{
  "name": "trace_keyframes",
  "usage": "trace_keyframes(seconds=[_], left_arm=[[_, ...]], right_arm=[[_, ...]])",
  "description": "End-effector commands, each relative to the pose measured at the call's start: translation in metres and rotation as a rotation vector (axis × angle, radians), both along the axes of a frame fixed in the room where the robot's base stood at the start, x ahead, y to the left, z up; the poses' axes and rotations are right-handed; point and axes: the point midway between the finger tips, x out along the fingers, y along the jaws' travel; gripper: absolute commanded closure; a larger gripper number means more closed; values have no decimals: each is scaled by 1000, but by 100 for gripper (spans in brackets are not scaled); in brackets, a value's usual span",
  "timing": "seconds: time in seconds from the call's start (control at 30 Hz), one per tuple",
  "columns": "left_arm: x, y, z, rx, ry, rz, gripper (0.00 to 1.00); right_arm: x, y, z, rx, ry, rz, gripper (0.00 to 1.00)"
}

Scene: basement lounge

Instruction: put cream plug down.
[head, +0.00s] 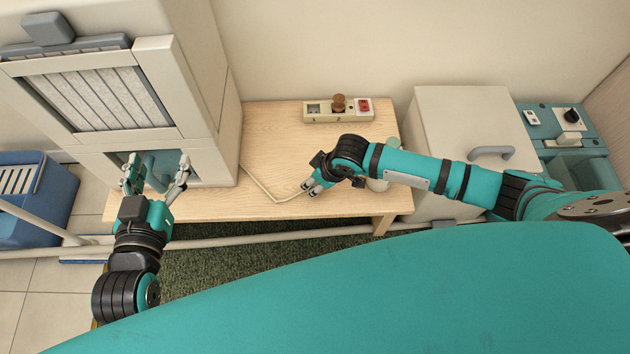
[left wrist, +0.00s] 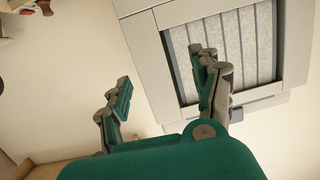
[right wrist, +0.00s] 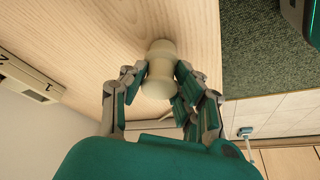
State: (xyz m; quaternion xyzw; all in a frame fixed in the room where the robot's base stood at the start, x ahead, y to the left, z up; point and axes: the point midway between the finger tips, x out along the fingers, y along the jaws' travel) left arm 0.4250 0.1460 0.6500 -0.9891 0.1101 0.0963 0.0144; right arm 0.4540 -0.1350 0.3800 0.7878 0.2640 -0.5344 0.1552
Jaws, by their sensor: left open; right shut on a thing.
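The cream plug (right wrist: 160,70) is between the fingers of my right gripper (right wrist: 155,85), which is shut on it. In the head view my right gripper (head: 310,187) is low over the front part of the wooden table (head: 270,125). A cream cord (head: 262,188) runs from the beige appliance to this gripper. The plug itself is mostly hidden by the fingers there. I cannot tell whether it touches the tabletop. My left gripper (head: 157,172) is open and empty in front of the beige appliance (head: 190,75).
A power strip (head: 322,111) with a brown plug (head: 338,102) and a red switch (head: 363,106) lies at the table's back. A cream box (head: 455,115) stands right of the table. The table's middle is clear.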

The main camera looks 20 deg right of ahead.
Motion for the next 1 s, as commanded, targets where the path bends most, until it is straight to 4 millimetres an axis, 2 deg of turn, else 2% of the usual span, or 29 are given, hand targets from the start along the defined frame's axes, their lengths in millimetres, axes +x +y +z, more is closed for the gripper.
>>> trace_keyframes(seconds=[0.33, 0.37, 0.5, 0.87, 1.0], left_arm=[[0, 0, 0, 0, 0, 0, 35], [0, 0, 0, 0, 0, 0, 35], [0, 0, 0, 0, 1, 0, 35], [0, 0, 1, 0, 1, 1, 35], [-8, 5, -17, 26, 110, 7, 35]], right_arm=[[0, 0, -3, 0, 0, 0, 100], [0, 0, -2, 0, 0, 0, 67], [0, 0, -2, 0, 0, 0, 49], [0, 0, 2, 0, 0, 1, 48], [-3, -3, 13, -1, -1, 1, 48]])
